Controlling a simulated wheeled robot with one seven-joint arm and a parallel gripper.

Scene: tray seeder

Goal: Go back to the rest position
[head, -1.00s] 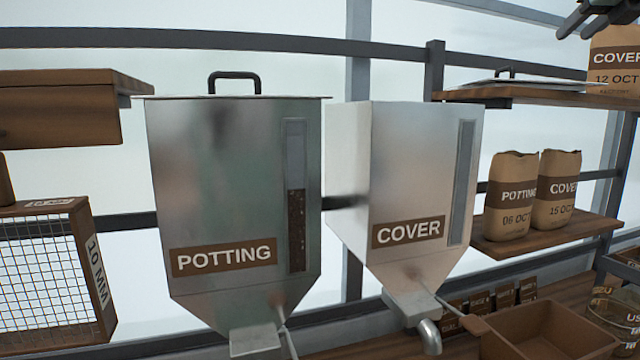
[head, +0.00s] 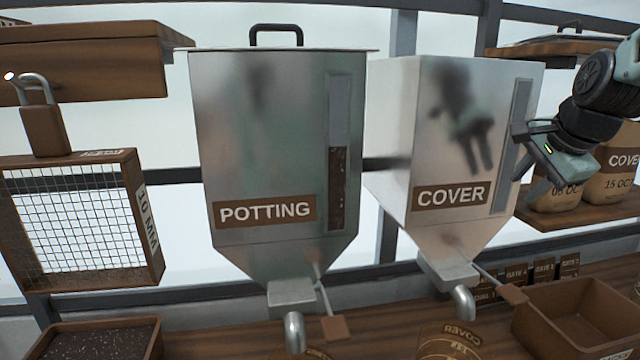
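My gripper (head: 527,162) is at the right of the head view, in front of the right edge of the steel COVER hopper (head: 395,150). Its two fingers are apart, with nothing between them. A blurred reflection of the arm and gripper shows on the hopper's front. Behind the gripper, two paper bags stand on the lower right shelf (head: 570,215). The 15 OCT bag (head: 617,185) is partly covered by the arm, and the other bag (head: 555,197) is mostly hidden by the gripper.
The POTTING hopper (head: 270,150) hangs at the centre. At left are a wire sieve (head: 75,225) and a tray of dark soil (head: 100,340). An empty brown bin (head: 580,310) sits lower right on the bench. An upper shelf (head: 545,47) is behind my arm.

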